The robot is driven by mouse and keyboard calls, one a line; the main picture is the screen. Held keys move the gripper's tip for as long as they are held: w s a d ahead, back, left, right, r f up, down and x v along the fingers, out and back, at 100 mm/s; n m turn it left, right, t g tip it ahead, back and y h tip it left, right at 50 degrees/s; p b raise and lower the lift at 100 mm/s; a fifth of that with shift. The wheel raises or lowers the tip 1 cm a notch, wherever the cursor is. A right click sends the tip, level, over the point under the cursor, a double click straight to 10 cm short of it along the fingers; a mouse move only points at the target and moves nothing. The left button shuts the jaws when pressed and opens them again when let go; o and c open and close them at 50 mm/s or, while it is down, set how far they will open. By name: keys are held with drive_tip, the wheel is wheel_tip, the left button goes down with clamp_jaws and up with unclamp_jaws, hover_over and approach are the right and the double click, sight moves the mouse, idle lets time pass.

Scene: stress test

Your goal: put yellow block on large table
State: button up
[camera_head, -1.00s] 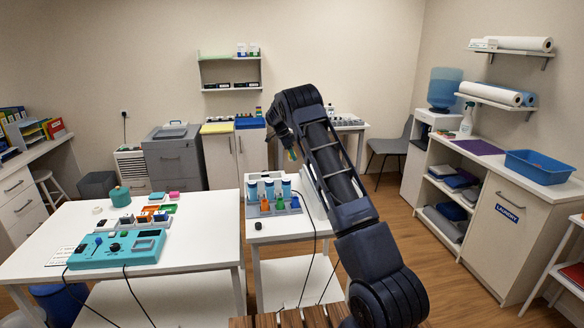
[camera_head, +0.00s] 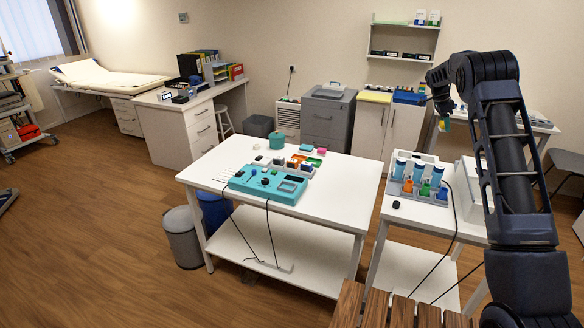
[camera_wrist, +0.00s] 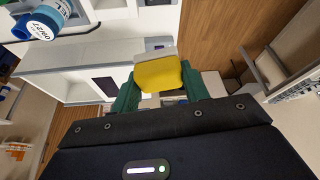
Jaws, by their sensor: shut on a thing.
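My gripper (camera_head: 443,118) is at the end of my raised arm, at the right of the head view. In the wrist view its green fingers (camera_wrist: 157,90) are shut on the yellow block (camera_wrist: 160,75), which has a pale grey part along its far edge. The block shows only as a small yellow patch (camera_head: 441,125) in the head view, held in the air. The large white table (camera_head: 340,190) stands left of my gripper, apart from it, with a teal device (camera_head: 268,184) on top.
A smaller white table (camera_head: 405,212) with blue-capped bottles (camera_head: 398,167) stands between the large table and my arm. Small coloured items (camera_head: 300,160) cluster at the large table's back. Its right side is clear. Bins (camera_head: 182,238) stand at its left.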

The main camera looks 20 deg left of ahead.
drive_tip(key=s+a+f+n+t+y, duration=0.15)
drive_tip(key=s+a+n, duration=0.25)
drive_tip(key=a, duration=0.7)
drive_tip(key=s+a+f+n+t, duration=0.15)
drive_tip(key=s+a+n, duration=0.3)
drive_tip(key=a, duration=0.55)
drive_tip(key=n+y, duration=0.3)
drive_tip(key=n, duration=0.4)
hover_over(349, 185)
drive_tip(key=s, duration=0.1)
wheel_tip(349, 185, down, 4)
drive_tip(key=shift+t, duration=0.4)
wheel_tip(349, 185, down, 20)
drive_tip(key=shift+s+a+r, duration=0.1)
drive_tip(key=shift+s+r, duration=0.05)
drive_tip(key=o, duration=1)
